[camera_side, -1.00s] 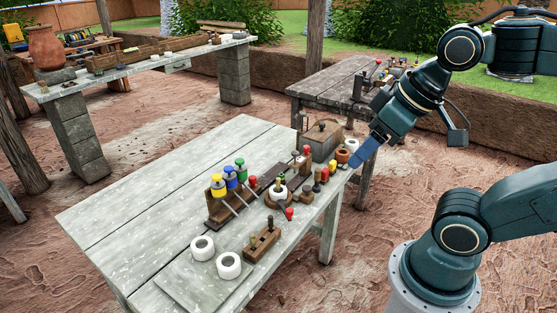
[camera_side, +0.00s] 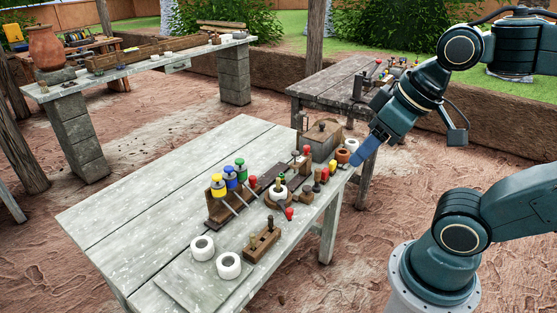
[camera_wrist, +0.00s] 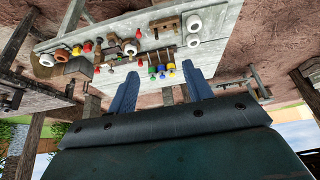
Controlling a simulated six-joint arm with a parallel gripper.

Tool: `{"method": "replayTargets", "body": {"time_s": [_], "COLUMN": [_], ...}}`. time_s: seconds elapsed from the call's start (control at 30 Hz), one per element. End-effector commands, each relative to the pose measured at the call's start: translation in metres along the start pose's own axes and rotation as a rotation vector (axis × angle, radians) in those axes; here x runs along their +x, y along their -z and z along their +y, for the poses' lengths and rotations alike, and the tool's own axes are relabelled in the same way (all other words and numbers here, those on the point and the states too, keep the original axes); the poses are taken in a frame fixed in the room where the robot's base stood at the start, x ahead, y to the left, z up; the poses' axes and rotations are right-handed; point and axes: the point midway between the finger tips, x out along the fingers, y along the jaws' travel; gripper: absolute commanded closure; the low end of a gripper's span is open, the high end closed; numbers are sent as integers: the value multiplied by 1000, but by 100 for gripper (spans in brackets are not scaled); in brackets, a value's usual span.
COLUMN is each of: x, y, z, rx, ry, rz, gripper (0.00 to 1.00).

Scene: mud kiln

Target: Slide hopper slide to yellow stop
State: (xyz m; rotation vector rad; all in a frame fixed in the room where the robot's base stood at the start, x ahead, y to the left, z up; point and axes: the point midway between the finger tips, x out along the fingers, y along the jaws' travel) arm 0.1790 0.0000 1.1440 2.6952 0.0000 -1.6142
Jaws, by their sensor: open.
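My gripper (camera_side: 355,162) is at the right end of the pale table, above its edge and apart from the fittings. In the wrist view, its two blue fingers (camera_wrist: 161,70) are spread with nothing between them. A long dark rail (camera_side: 268,179) lies along the table, with a red knob (camera_side: 307,150) near its far end. I cannot tell for certain which piece is the hopper slide. Small yellow (camera_side: 333,169) and red (camera_side: 325,174) pieces stand close together near the table's right edge; which yellow piece is the stop is unclear.
A rack holds yellow (camera_side: 218,187), blue (camera_side: 230,178) and green (camera_side: 240,170) capped pieces. A wooden box (camera_side: 321,142) stands at the far end. Two white rings (camera_side: 203,247) and a wooden block (camera_side: 262,244) are at the front. The table's left half is clear.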

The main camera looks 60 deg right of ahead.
Motion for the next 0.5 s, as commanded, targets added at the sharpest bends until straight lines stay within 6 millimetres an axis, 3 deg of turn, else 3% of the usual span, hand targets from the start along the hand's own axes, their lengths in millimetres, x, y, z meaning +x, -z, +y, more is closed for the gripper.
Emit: {"method": "replayTargets", "body": {"time_s": [0.27,0.5], "x": [-1,3], "y": [15,55], "z": [2,7], "rx": [47,181], "ry": [-4,-19], "rz": [-16,-61], "gripper": [53,53]}}
